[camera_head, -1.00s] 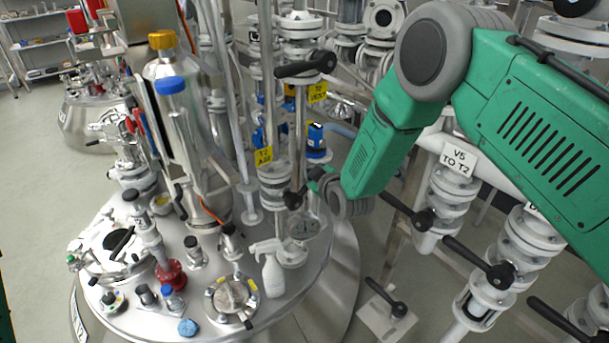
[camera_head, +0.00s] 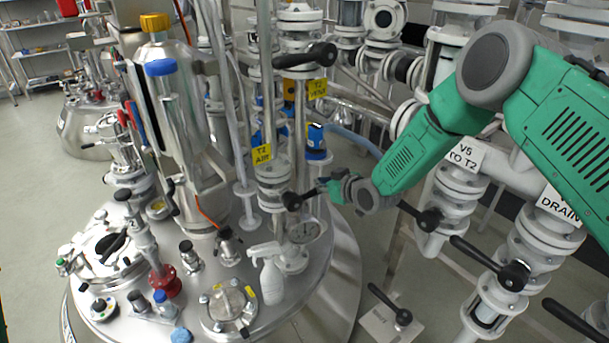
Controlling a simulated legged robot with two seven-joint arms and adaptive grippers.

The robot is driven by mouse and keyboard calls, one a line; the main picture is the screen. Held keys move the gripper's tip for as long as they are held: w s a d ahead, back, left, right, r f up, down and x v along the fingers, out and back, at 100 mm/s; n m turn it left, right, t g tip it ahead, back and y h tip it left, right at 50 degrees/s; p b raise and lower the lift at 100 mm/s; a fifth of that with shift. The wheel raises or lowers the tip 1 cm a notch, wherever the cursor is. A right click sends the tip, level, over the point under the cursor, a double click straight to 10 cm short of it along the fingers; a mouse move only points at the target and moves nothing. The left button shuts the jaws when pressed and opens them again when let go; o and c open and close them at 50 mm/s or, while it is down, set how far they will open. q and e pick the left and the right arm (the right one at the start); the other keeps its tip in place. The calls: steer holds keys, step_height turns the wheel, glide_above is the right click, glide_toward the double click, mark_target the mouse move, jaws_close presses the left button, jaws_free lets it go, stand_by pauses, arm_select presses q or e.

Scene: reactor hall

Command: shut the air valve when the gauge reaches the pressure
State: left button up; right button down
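The air valve, under the yellow "T2 AIR" tag (camera_head: 262,154), is a white flanged valve on the tank lid. Its black lever (camera_head: 307,194) points right and slightly up from its pivot. My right gripper (camera_head: 332,188), green and grey, is at the lever's outer end. It is too small to tell whether its fingers are closed on the lever. The round pressure gauge (camera_head: 304,231) sits just below the lever on the lid; its needle cannot be read. My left gripper is out of view.
A white spray bottle (camera_head: 269,272) stands left of the gauge. The "T2 VENT" valve lever (camera_head: 306,58) is above. Right of the tank are more black-levered valves, including one tagged "V5 TO T2" (camera_head: 461,157). Grey floor shows at left.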

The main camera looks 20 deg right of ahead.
steer(key=shift+s+d+f, duration=0.15)
steer(key=shift+s+f, duration=0.15)
steer(key=shift+f, duration=0.15)
steer(key=r+p, duration=0.1)
steer(key=w+r+p, duration=0.1)
steer(key=r, duration=0.1)
steer(key=r+p, duration=0.1)
steer(key=r, duration=0.1)
steer(key=shift+w+a, duration=0.15)
steer(key=shift+a, duration=0.1)
steer(key=d+v, duration=0.1)
steer(key=v, duration=0.7)
steer(key=s+a+f+m+g+h, duration=0.1)
steer(key=s+f+g, duration=0.2)
steer(key=s+f, duration=0.55)
steer(key=s+a+f+m+g, duration=0.1)
steer(key=s+f+g, duration=0.2)
steer(key=s+f, duration=0.55)
steer(key=s+d+f+m+g+h, duration=0.1)
steer(key=s+g, duration=0.2)
steer(key=s, duration=0.9)
steer(key=s+d+f+m+g+h, duration=0.1)
steer(key=s+g, duration=0.1)
steer(key=s, duration=1.1)
steer(key=shift+s+d+f+g+h+b, duration=0.2)
steer(key=shift+s+d+g+h+b, duration=0.15)
steer(key=shift+g+h+b, duration=0.1)
steer(key=shift+w, duration=0.15)
steer(key=c, duration=2.2)
jaws_free()
